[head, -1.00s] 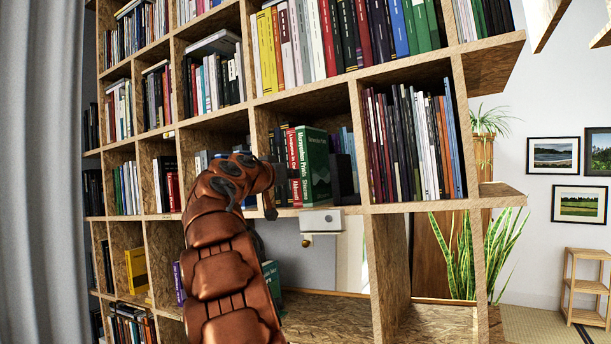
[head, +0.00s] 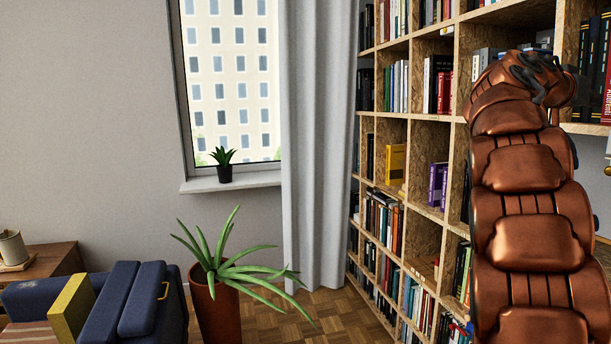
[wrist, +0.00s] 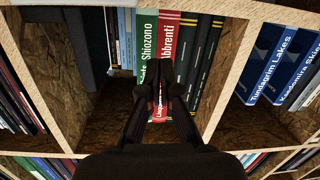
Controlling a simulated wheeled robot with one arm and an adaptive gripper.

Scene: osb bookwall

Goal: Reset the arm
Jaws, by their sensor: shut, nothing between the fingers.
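My copper-coloured arm rises along the right side of the head view, in front of the bookshelf (head: 431,135).
A grey curtain (head: 318,150) hangs left of the bookshelf. A potted plant (head: 216,305) stands on the wooden floor by a blue armchair (head: 150,300). A window sill (head: 232,181) carries a small plant. Open floor lies before the curtain.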

